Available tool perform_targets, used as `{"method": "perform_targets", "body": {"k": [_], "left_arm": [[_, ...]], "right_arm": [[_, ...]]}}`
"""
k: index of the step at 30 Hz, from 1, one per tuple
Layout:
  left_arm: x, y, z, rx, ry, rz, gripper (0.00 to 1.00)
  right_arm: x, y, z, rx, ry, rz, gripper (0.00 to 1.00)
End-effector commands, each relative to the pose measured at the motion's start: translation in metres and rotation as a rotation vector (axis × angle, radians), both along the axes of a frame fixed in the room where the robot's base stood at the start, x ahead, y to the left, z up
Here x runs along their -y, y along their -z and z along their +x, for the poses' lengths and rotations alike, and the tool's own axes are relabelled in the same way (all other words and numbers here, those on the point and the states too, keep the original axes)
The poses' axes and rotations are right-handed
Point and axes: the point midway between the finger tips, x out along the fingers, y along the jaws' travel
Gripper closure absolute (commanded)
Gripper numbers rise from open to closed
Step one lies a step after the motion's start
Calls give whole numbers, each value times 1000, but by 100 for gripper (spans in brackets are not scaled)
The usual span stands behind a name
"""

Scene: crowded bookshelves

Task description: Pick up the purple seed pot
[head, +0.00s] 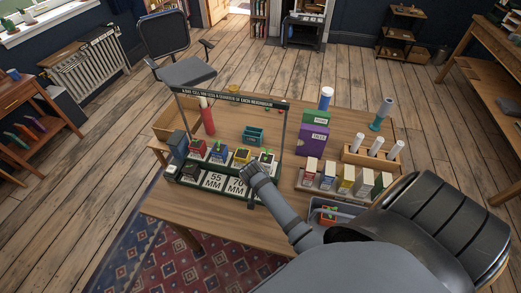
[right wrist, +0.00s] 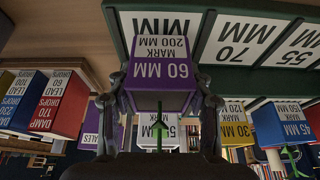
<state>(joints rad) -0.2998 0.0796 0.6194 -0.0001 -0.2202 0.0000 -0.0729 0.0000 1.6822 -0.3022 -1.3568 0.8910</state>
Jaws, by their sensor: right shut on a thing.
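The purple seed pot (right wrist: 160,85) fills the middle of the right wrist view, which is upside down. My left gripper is out of view.
A yellow pot (head: 242,156), a blue pot (head: 219,153) and a red pot (head: 197,149) stand in the row to the left. A dark frame with a sign bar (head: 230,97) rises over the row. Several small boxes (head: 345,180) and a purple box (head: 314,138) stand to the right.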

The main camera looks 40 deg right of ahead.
Motion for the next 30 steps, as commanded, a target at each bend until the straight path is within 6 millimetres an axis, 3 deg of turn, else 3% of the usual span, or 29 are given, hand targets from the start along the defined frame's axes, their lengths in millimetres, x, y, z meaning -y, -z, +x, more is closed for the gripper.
{"method": "perform_targets", "body": {"k": [2,8,13,21,30], "left_arm": [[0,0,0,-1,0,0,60],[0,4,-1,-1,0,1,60],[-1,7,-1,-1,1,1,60],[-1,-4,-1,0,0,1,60],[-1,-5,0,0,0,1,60]], "right_arm": [[3,-16,-5,3,1,-1,87],[22,-70,-48,4,-4,-7,87],[42,-92,-94,-3,-10,-12,87],[54,-108,-122,0,-3,-5,87],[55,-109,-129,1,0,1,87]]}}
